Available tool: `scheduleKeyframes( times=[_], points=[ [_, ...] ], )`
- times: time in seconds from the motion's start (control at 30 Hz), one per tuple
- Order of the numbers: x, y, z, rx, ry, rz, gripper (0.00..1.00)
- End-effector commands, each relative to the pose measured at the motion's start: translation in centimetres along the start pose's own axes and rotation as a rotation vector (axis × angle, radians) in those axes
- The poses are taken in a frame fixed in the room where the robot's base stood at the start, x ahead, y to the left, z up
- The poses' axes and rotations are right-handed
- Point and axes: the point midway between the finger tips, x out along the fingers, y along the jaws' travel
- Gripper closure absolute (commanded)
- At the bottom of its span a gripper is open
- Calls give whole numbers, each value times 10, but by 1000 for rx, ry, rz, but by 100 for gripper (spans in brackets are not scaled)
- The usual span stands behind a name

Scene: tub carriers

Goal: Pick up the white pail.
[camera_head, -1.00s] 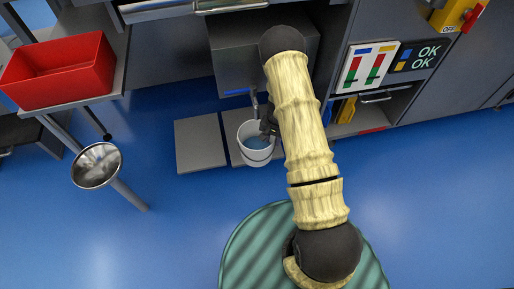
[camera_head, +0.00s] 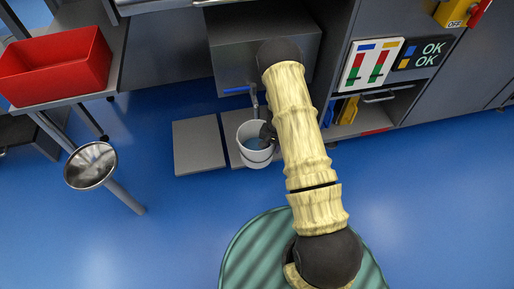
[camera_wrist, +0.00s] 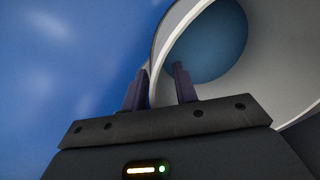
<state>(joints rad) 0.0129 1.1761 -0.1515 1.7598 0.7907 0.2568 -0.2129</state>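The white pail (camera_head: 257,155) stands upright on a grey floor plate, below a tap with a blue handle. Something blue shows inside it, and I cannot tell whether it is liquid. My gripper (camera_head: 266,133) is at the right side of the pail's rim, partly hidden by my arm. In the wrist view the pail's wall (camera_wrist: 168,28) runs between my two fingers (camera_wrist: 160,80). One finger is outside the pail and close to the wall, the other inside with a gap to it. My gripper is open around the wall.
The tap (camera_head: 252,92) hangs from a grey box (camera_head: 232,55) just above the pail. A second grey plate (camera_head: 199,146) lies to its left. A red tub (camera_head: 55,72) sits on a shelf at the left, above a metal bowl on a post (camera_head: 90,165). Blue floor is free in front.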

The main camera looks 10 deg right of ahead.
Motion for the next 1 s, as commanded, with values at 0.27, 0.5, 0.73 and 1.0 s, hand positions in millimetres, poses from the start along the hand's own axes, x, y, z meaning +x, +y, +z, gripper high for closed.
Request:
scheduleKeyframes(
  times=[0.27,0.5,0.73,1.0],
  points=[
    [0,0,0,0,0,0,71],
    [0,0,0,0,-1,0,100],
    [0,0,0,0,-1,0,100],
    [0,0,0,0,-1,0,100]
  ],
)
